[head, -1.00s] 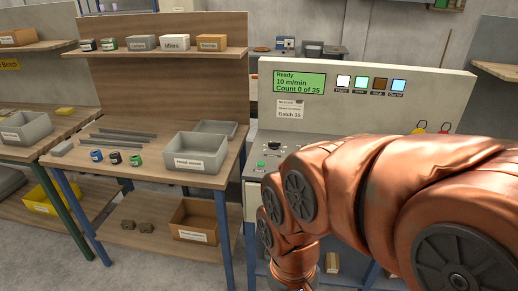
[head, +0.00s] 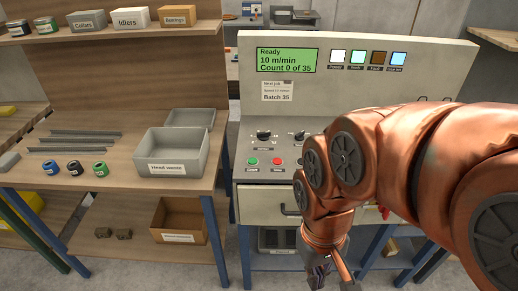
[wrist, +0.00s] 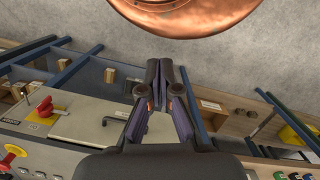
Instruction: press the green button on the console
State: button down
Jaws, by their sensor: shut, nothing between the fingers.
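The console (head: 412,50) stands in the middle right of the head view, with a lit display reading "Ready" (head: 287,60). The green button (head: 252,161) is on its sloped panel, left of a red button (head: 277,161) and below a black knob (head: 264,135). My gripper (head: 320,282) hangs low in front of the console, below and right of the green button and well apart from it. In the wrist view my gripper (wrist: 160,66) shows its fingers together and empty. The green button is not seen there. My arm hides the panel's right part.
The bench at left holds a grey tray (head: 155,163), rollers and bins. A drawer (head: 262,204) with a handle is below the panel. The wrist view shows a red rotary switch (wrist: 44,111) and a red-and-yellow emergency stop (wrist: 9,159). Grey floor lies in front.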

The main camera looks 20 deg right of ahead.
jog(key=shift+w, duration=0.1)
jog(key=w+a+r+n+t+y+b, duration=0.1)
jog(key=w+a+r+n+y, duration=0.2)
jog(key=w, duration=0.5)
jog(key=w+a+r+n+y+b, duration=0.1)
jog(key=w+r+n, duration=0.25)
jog(key=w, duration=0.45)
jog(key=w+a+r+n+t+y+b, duration=0.1)
jog(key=w+a+r+n+y, duration=0.2)
jog(key=w, duration=0.5)
jog(key=w+d+f+n+t+b, duration=0.1)
jog(key=w+d+f+n, duration=0.1)
jog(key=w+d, duration=0.5)
jog(key=w+d+f+n+t+y+b, duration=0.1)
jog(key=w+d+f+n, duration=0.1)
jog(key=w+d, duration=0.6)
jog(key=shift+w+d+f+n+t+y+b, duration=0.2)
jog(key=shift+w+n+t+y+b, duration=0.2)
jog(key=shift+w, duration=0.35)
jog(key=shift+a+f, duration=0.1)
jog(key=shift+a, duration=0.1)
